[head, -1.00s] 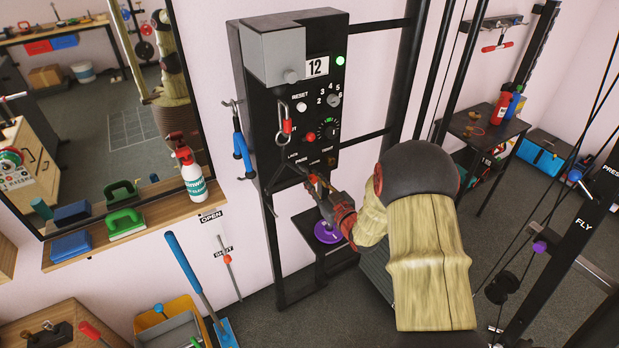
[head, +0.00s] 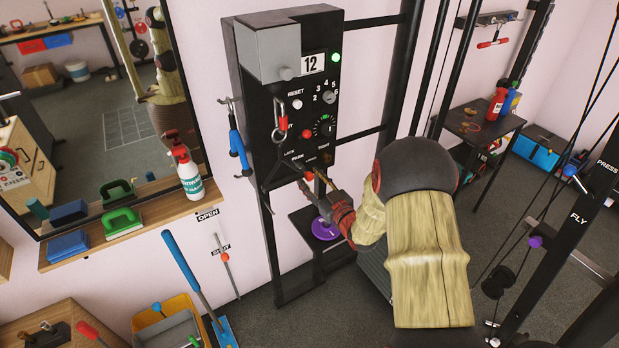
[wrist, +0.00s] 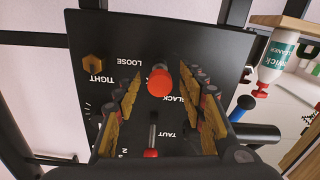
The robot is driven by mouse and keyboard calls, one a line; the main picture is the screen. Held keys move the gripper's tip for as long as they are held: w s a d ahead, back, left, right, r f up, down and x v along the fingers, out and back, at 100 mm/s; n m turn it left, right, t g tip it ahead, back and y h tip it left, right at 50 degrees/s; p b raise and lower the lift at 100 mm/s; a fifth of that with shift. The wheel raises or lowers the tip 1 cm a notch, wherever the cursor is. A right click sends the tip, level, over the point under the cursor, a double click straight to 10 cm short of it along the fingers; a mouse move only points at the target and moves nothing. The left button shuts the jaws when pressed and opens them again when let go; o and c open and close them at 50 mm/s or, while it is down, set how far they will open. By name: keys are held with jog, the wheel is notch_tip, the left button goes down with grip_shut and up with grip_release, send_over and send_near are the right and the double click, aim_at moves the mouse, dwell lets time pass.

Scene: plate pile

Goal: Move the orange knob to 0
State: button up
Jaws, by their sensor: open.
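A red-orange cylindrical knob (wrist: 160,82) stands out from the black panel (wrist: 205,35) in the wrist view. It sits between the spread fingers of my gripper (wrist: 160,103) with a gap on each side. In the head view my gripper (head: 319,190) is at the lower part of the panel, and its fingers partly hide what is there. A small dial (head: 325,127) with a green mark and a counter (head: 313,64) reading 12 are higher on the panel. No clear 0 mark shows near the knob.
A red-tipped lever (wrist: 151,153) stands by TAUT, and a brass hex knob (wrist: 96,69) by TIGHT. A purple disc (head: 325,229) lies below. Dark posts (head: 399,75) stand to the right.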

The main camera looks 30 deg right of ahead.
jog(key=s, duration=1.1)
jog(key=shift+s+d, duration=0.2)
